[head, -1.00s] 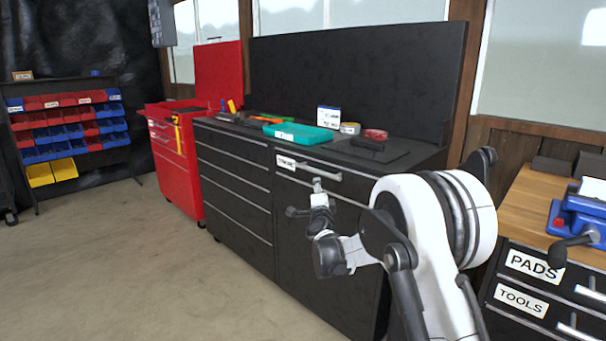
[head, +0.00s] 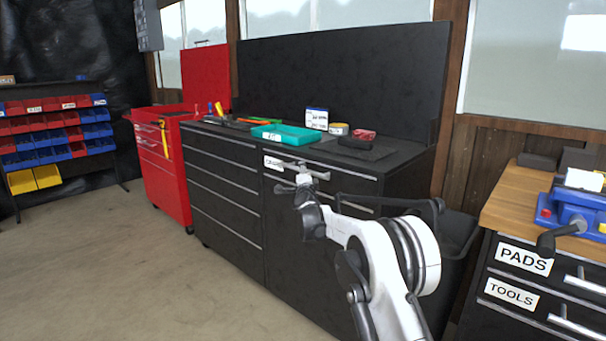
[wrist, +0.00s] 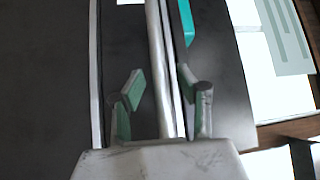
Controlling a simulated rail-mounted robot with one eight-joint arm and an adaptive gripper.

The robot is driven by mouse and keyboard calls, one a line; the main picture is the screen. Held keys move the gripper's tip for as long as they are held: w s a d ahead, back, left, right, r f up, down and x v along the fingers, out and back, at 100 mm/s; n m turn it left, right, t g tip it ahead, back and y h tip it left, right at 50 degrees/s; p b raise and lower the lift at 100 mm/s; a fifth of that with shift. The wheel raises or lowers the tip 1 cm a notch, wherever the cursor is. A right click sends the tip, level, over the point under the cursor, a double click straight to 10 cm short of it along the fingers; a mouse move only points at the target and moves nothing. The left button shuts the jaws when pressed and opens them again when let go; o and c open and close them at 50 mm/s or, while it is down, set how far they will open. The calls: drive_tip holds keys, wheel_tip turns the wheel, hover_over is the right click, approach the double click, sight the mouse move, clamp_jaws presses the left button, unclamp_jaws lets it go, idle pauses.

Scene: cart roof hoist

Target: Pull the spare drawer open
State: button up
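The spare drawer (head: 345,174) is the top drawer in the right half of the black cabinet, with a white label (head: 273,162) at its left end. Its front looks flush with the cabinet. Its bar handle (head: 318,174) is partly hidden by my gripper (head: 303,181), which is at the drawer front. In the wrist view the handle (wrist: 158,60) runs lengthwise between the two green-padded fingers of my gripper (wrist: 160,88). The fingers are open, with a gap visible on both sides of the bar. The drawer front (wrist: 122,45) fills the space behind it.
A teal case (head: 287,133), tape rolls (head: 339,129) and a small box lie on the cabinet top. A black bin (head: 455,240) stands right of the cabinet. A wooden bench (head: 520,200) with a blue vise (head: 578,208) is at right. The floor at left is clear.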

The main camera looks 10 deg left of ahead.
drive_tip(key=shift+w+a+r, duration=0.1)
drive_tip(key=shift+w, duration=0.45)
drive_tip(key=shift+c, duration=0.2)
clamp_jaws()
